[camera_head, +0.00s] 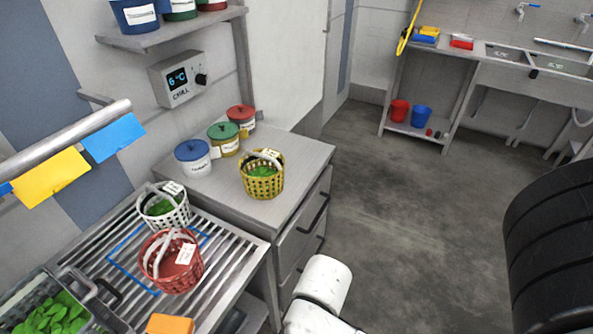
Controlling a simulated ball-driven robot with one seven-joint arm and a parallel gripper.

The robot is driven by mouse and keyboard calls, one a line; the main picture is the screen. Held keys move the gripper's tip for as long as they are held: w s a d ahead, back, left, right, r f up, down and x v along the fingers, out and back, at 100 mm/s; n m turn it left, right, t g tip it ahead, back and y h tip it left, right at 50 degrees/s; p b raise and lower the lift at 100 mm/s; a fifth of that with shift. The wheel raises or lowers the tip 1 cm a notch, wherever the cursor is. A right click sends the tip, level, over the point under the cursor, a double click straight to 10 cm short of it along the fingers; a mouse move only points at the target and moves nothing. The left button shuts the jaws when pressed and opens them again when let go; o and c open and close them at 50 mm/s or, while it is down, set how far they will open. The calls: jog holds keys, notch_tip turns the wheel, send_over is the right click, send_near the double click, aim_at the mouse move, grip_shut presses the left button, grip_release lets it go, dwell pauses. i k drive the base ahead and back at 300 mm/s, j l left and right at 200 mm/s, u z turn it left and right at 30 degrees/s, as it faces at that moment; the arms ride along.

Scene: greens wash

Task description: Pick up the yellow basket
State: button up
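The yellow basket (262,183) stands upright on the grey cabinet top, near its front right part. It has a handle over the top with a pale tag, and green leaves lie inside. A white arm part of mine (324,283) shows at the bottom centre, below and to the right of the basket and apart from it. My gripper is not in view, so its fingers and anything in them are hidden.
A white basket (168,212) and a red basket (172,268) stand on the slatted rack (228,262). Lidded blue (192,158), green (224,140) and red (242,116) pots stand behind the yellow basket. A chill control box (181,79) is on the wall.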

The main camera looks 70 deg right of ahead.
aim_at(263, 183)
jog(key=z, duration=0.95)
jog(key=u, duration=1.4)
jog(key=z, duration=1.4)
jog(key=u, duration=0.25)
